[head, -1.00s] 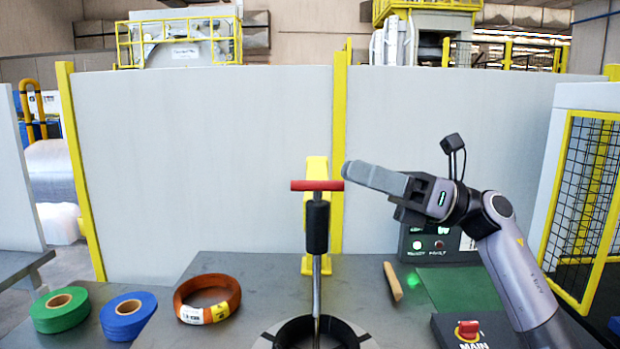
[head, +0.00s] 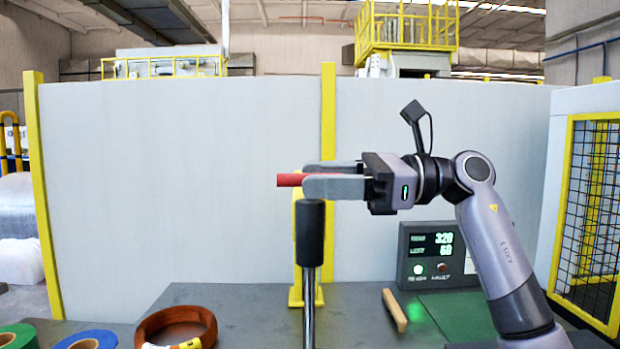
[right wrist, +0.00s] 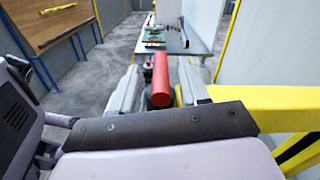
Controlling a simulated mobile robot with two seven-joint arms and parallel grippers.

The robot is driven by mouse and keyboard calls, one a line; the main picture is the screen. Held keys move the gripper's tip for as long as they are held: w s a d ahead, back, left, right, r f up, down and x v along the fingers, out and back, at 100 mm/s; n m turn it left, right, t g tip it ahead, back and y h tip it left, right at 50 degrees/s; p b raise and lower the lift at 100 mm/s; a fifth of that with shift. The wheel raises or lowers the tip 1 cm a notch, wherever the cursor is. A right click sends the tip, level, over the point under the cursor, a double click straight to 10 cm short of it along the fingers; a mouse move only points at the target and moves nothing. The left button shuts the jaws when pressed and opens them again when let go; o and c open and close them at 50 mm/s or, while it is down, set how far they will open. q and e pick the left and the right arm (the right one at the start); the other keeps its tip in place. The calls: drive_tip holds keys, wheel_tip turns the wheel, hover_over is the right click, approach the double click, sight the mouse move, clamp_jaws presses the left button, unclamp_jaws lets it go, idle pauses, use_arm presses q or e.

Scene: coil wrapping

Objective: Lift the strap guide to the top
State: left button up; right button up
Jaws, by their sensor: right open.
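The strap guide shows as a red crossbar handle (head: 289,180) above a black grip (head: 310,234) on an upright metal rod (head: 309,300). My right gripper (head: 305,177) is open around the crossbar, one finger on each side, and its fingers hide part of the bar in the head view. In the right wrist view, the red bar (right wrist: 161,82) lies between the two grey fingers (right wrist: 160,92), and the jaws do not look closed on it. The lower end of the rod is out of frame. My left gripper is not in view.
A yellow post (head: 299,275) stands behind the rod. An orange coil (head: 150,325), a blue roll (head: 88,341) and a green roll (head: 18,337) lie at the left. A control box (head: 437,252) and a wooden piece (head: 394,310) are at the right. A grey wall (head: 190,180) closes the back.

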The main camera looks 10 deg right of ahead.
drive_tip(key=shift+w+a, duration=0.2)
drive_tip(key=shift+a, duration=0.75)
clamp_jaws()
wheel_tip(320, 180, up, 23)
drive_tip(key=p, duration=1.3)
drive_tip(key=shift+d, duration=0.15)
unclamp_jaws()
drive_tip(key=shift+f, duration=0.2)
